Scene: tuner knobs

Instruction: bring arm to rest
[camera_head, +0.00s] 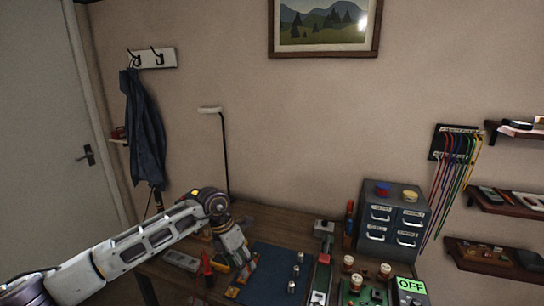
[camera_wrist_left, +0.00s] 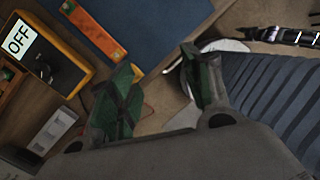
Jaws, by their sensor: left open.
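My left arm comes in from the left in the head view, bent at a joint above the workbench (camera_head: 285,220). My left gripper (camera_head: 243,275) points down over the bench, at the left edge of a dark blue mat (camera_head: 272,262). In the left wrist view the gripper (camera_wrist_left: 160,85) has its two green-padded fingers apart, with nothing visible between them. A green circuit board (camera_head: 365,297) with several knobs (camera_head: 384,271) stands at the front right of the bench, well apart from the gripper. A green display (camera_head: 411,287) beside it reads OFF. My right gripper is not in view.
A grey drawer cabinet (camera_head: 391,218) stands at the back right. Small metal cylinders (camera_head: 298,270) stand on the mat. In the left wrist view, a yellow meter (camera_wrist_left: 45,45) marked OFF and an orange bar (camera_wrist_left: 95,30) lie near the fingers. A lamp (camera_head: 224,150) rises behind.

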